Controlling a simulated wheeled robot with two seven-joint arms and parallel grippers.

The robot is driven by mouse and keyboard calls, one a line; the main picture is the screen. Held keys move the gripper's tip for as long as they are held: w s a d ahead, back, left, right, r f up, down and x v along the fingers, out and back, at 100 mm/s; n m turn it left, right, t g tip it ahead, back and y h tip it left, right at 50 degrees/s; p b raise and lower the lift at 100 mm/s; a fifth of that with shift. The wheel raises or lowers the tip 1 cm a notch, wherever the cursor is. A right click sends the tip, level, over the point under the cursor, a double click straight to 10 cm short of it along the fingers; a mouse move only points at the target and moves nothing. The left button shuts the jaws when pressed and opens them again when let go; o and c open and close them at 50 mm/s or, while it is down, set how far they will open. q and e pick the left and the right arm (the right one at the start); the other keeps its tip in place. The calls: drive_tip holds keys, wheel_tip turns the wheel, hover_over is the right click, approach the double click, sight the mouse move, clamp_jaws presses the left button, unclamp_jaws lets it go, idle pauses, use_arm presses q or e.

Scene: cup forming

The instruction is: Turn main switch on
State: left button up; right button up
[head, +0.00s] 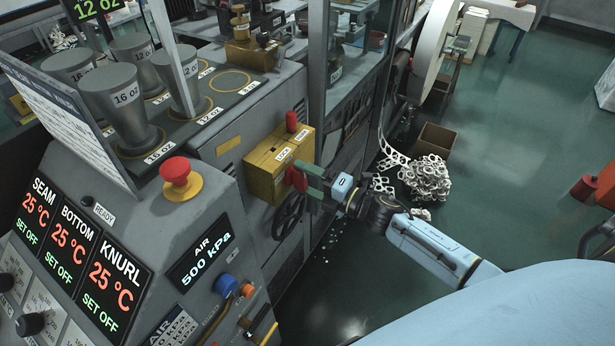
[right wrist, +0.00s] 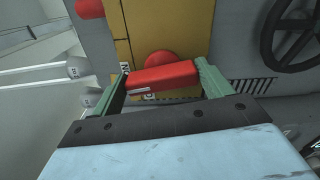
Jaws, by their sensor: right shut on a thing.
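The main switch is a yellow box (head: 265,172) on the side of the grey machine, with a red handle (head: 295,178) on its front. My right gripper (head: 306,174) reaches in from the right and is shut on the red handle. In the right wrist view, the red handle (right wrist: 165,77) lies between the two green fingers, nearly level and slightly tilted, in front of the yellow box (right wrist: 150,28). Its labels are partly hidden by the handle and a finger. My left gripper is not in view.
A black handwheel (head: 289,215) sits just below the box, and a red knob (head: 291,122) stands above it. A red emergency button (head: 176,172) is on the console at left. White scrap (head: 425,178) lies on the floor by a brown bin (head: 436,138).

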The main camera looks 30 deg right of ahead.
drive_tip(key=shift+m, duration=0.8)
drive_tip(key=shift+f, duration=0.1)
drive_tip(key=o, duration=1)
drive_tip(key=b+v, duration=0.1)
drive_tip(key=v, duration=1.2)
drive_tip(key=shift+s+d, duration=0.15)
drive_tip(key=shift+d, duration=0.05)
